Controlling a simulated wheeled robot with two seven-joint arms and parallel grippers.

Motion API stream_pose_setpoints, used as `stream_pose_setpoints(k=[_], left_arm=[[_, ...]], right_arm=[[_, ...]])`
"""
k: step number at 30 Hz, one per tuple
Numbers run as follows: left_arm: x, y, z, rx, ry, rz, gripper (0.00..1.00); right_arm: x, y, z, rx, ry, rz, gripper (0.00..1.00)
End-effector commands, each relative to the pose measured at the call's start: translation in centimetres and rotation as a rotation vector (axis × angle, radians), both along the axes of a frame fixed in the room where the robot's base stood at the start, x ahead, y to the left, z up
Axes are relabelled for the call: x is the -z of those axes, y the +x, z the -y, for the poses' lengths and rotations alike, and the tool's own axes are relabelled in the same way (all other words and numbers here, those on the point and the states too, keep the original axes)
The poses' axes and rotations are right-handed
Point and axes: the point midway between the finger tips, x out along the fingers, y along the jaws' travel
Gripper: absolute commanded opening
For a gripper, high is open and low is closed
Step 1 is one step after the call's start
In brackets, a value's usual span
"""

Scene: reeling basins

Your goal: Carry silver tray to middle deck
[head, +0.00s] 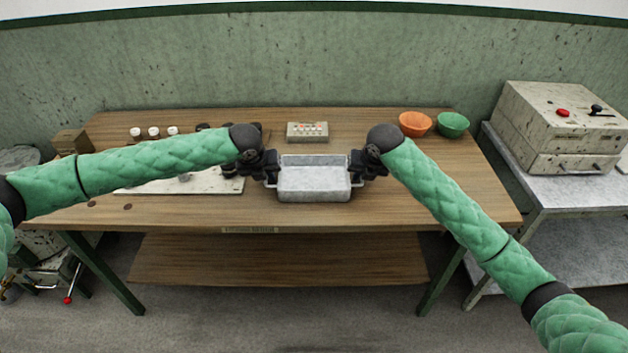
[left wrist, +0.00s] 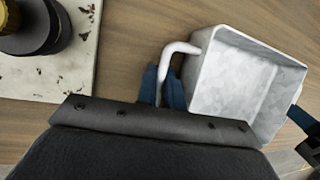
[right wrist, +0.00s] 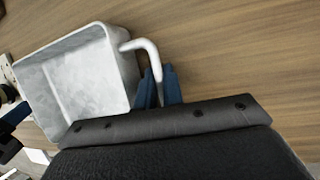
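The silver tray (head: 314,184), a deep empty metal pan with a bent handle at each end, is at the middle of the wooden table's top (head: 400,205), close to the front edge. I cannot tell whether it rests on the wood or hangs just above it. My left gripper (left wrist: 162,86) has its blue fingers closed around the left handle (left wrist: 178,49). My right gripper (right wrist: 158,86) has its fingers closed around the right handle (right wrist: 143,44). Which surface is the middle deck is not marked; a lower wooden shelf (head: 280,262) lies bare under the table.
A button box (head: 307,132) stands behind the tray. Orange (head: 415,124) and green (head: 453,124) bowls are at the back right. A pale board (head: 140,188) lies left under my arm. A grey side table (head: 560,192) at right carries a machine (head: 558,125).

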Motion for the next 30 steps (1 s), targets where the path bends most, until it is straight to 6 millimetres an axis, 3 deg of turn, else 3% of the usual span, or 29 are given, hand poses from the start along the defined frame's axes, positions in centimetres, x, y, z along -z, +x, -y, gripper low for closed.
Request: stream_pose_setpoints(k=[14, 30], left_arm=[[-0.8, 0.0, 0.0, 0.0, 0.0, 0.001, 0.0], [-4.7, 0.0, -0.1, -0.001, 0.001, 0.0, 0.0]], right_arm=[[-0.8, 0.0, 0.1, 0.001, -0.001, 0.001, 0.0], [-4.8, 0.0, 0.1, 0.001, -0.001, 0.001, 0.0]])
